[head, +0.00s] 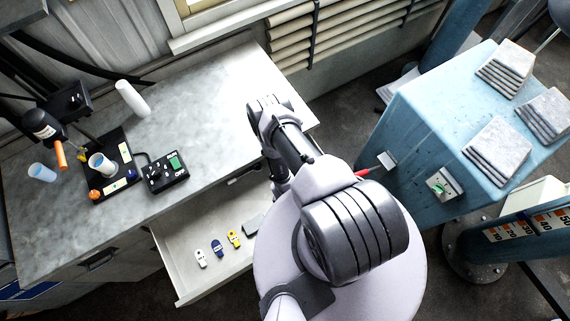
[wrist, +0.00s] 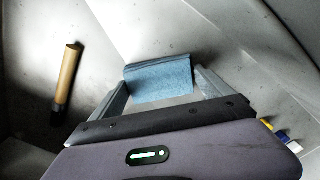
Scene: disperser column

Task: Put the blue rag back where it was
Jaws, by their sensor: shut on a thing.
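The blue rag (wrist: 160,80) is a small folded light-blue cloth in the wrist view. My gripper (wrist: 160,86) is shut on it, with a grey finger at each side. Pale grey surfaces with a corner line lie behind the rag. I cannot tell whether the rag touches them. In the head view my arm hides the rag and the fingers. The open drawer (head: 190,281) under the bench is left of and below my arm there. It holds a row of small white, blue and yellow tags (head: 217,248). Similar coloured pieces (wrist: 281,136) show at the right edge of the wrist view.
A brown stick with a dark end (wrist: 67,77) lies left of my gripper. The bench (head: 206,91) carries a white cylinder (head: 132,99), a cup (head: 101,164) and a control box (head: 165,172). A blue machine (head: 425,115) stands at right. The bench's middle is clear.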

